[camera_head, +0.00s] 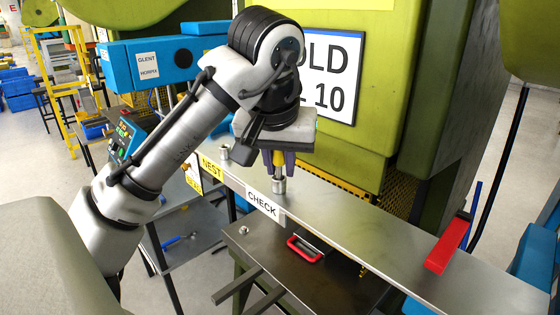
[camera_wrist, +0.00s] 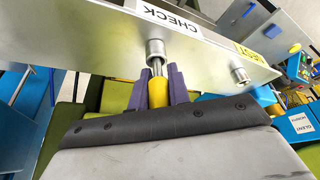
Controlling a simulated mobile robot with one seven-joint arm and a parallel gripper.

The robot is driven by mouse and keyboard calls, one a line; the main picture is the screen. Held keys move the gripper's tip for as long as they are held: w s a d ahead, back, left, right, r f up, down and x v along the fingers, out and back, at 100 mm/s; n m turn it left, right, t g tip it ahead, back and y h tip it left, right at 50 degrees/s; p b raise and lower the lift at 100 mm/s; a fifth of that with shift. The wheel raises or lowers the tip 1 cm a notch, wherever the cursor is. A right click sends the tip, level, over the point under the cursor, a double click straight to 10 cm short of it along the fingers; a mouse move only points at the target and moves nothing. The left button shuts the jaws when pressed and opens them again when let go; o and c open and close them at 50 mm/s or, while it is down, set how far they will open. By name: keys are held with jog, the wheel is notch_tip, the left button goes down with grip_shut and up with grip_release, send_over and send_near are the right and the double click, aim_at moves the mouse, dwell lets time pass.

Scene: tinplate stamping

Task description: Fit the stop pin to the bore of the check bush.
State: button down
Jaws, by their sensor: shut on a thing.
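My gripper (camera_head: 279,162) is shut on the yellow grip of the stop pin (camera_head: 279,158), its purple fingers on either side. In the wrist view, the yellow grip (camera_wrist: 157,93) sits between the fingers, with the pin's bare metal shank pointing at the check bush (camera_wrist: 155,47). The check bush (camera_head: 279,186) is a short grey metal cylinder standing on the steel ledge by the CHECK label (camera_head: 262,204). The pin is roughly upright over the bush, its lower end at the bush's mouth. I cannot tell whether the tip has entered the bore.
A second grey bush (camera_head: 224,152) stands at the NEST label (camera_head: 211,169), left of the check bush. A red bar (camera_head: 449,243) lies on the ledge at right. A red handle (camera_head: 304,249) sits on the lower dark plate. The green press stands behind.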

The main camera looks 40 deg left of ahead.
dwell(0.3)
jog(key=c, duration=1.2)
grip_release()
jog(key=shift+c, duration=0.2)
jog(key=shift+r, duration=0.1)
jog(key=shift+r+p, duration=0.3)
jog(key=shift+p, duration=0.1)
jog(key=p+v, duration=0.1)
jog(key=v, duration=1.2)
jog(key=shift+d, duration=0.1)
